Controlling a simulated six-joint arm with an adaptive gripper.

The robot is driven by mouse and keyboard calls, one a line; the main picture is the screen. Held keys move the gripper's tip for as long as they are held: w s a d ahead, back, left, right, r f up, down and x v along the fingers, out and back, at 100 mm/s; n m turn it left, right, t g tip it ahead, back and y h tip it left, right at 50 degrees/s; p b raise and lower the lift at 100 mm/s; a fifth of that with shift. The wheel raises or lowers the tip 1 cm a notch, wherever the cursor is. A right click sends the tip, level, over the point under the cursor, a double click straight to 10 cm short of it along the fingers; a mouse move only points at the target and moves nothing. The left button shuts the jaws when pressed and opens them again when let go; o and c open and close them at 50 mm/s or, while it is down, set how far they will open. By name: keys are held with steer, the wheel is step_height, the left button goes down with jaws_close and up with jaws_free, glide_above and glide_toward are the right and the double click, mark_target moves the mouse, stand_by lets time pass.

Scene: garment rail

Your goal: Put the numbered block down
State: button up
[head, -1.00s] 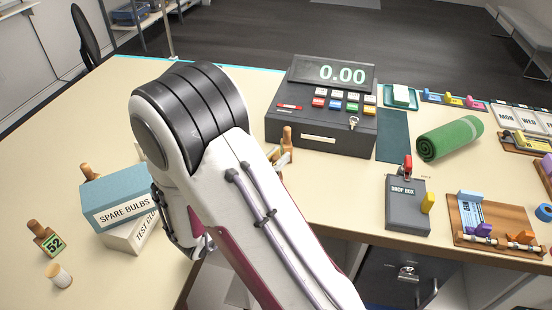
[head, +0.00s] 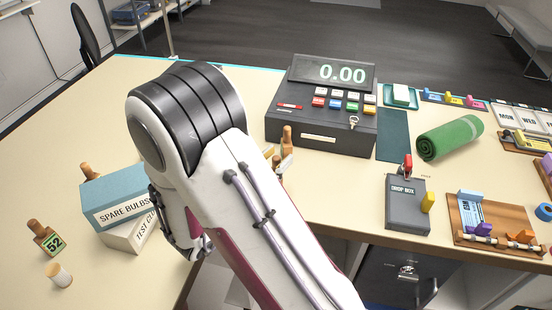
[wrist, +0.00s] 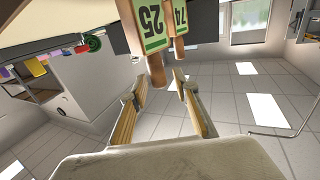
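In the wrist view a block with a green label (wrist: 151,20) appears to read 25 in this tilted picture. Its wooden peg (wrist: 156,70) points down the frame to just beyond my fingertips. My gripper (wrist: 161,82) is open, with floor or ceiling tiles showing between its wood-coloured fingers. A second green-labelled block (wrist: 180,13) with a peg is just behind. Another block (head: 50,240), labelled 52, stands at the far left.
The cash register (head: 322,115) stands at the back. The spare bulbs box (head: 118,197) is stacked on another box (head: 134,235) left of my arm. A drop box (head: 405,210) and a green roll (head: 450,138) are to the right. The back left counter is clear.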

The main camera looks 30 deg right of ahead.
steer(key=v, duration=1.1)
steer(key=shift+a, duration=0.2)
steer(key=shift+s, duration=0.1)
stand_by(0.6)
